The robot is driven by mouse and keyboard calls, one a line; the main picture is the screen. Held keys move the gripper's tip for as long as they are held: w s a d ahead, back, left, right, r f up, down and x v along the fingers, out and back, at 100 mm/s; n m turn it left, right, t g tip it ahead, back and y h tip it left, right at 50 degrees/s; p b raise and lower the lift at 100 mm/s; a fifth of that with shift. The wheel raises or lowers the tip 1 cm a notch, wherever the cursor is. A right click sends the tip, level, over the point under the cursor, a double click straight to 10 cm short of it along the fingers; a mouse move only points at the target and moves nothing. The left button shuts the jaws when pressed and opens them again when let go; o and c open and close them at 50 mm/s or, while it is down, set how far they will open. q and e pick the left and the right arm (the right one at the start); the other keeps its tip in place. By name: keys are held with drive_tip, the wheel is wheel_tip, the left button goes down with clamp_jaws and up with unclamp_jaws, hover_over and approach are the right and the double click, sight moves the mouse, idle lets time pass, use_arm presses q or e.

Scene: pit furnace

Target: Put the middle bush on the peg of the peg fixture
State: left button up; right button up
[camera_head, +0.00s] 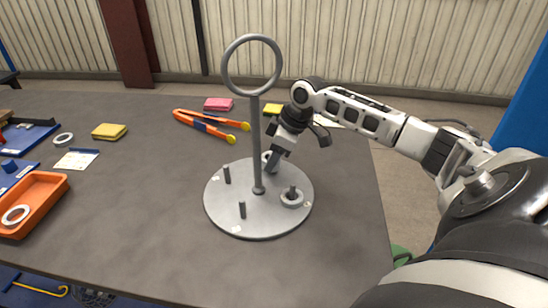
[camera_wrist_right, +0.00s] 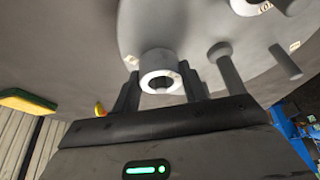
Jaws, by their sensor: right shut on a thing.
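The peg fixture (camera_head: 232,215) is a round grey plate with several short pegs and a tall central post with a big ring on top. My right gripper (camera_head: 272,165) reaches down at the plate's back edge, behind the post. It is shut on a pale grey bush (camera_wrist_right: 160,82), whose open end faces the wrist camera between the fingers. Whether a peg is inside this bush, I cannot tell. In the head view this bush (camera_head: 266,156) is partly hidden by the gripper. Another ring-shaped bush (camera_head: 292,200) sits around the plate's right peg. My left gripper is out of view.
Orange tongs (camera_head: 205,125) and pink (camera_head: 218,104) and yellow (camera_head: 109,131) blocks lie behind and left. An orange tray (camera_head: 52,190) holding a white ring (camera_head: 15,215) stands at the left. Another ring (camera_head: 64,139) lies on the table. The table left of the plate is clear.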

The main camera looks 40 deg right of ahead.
drive_tip(key=shift+f, duration=0.35)
drive_tip(key=o, duration=1.2)
drive_tip(key=shift+f, duration=0.15)
drive_tip(key=v, duration=1.2)
